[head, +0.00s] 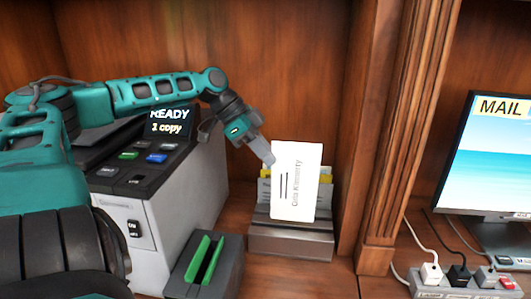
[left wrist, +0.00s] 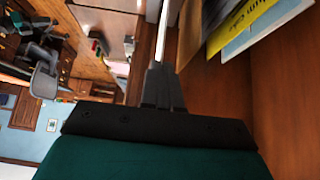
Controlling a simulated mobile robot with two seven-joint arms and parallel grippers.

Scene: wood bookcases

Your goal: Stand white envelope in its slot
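The white envelope (head: 297,185) stands upright at the grey slotted holder (head: 290,241), its printed face toward the head camera. Its lower edge overlaps the front steps of the holder; I cannot tell whether it is seated in a slot or just above one. My left gripper (head: 267,157) is at the envelope's upper left edge. In the left wrist view, the fingers (left wrist: 163,88) are closed together on the envelope (left wrist: 162,32), which shows edge-on as a thin white strip. My right gripper is not in view.
Yellow (left wrist: 237,26) and pale blue (left wrist: 262,28) papers stand behind the envelope in the holder. A copier (head: 150,185) and a dark box with green-lined slot (head: 205,266) are to the left. A wooden post (head: 392,130) is to the right.

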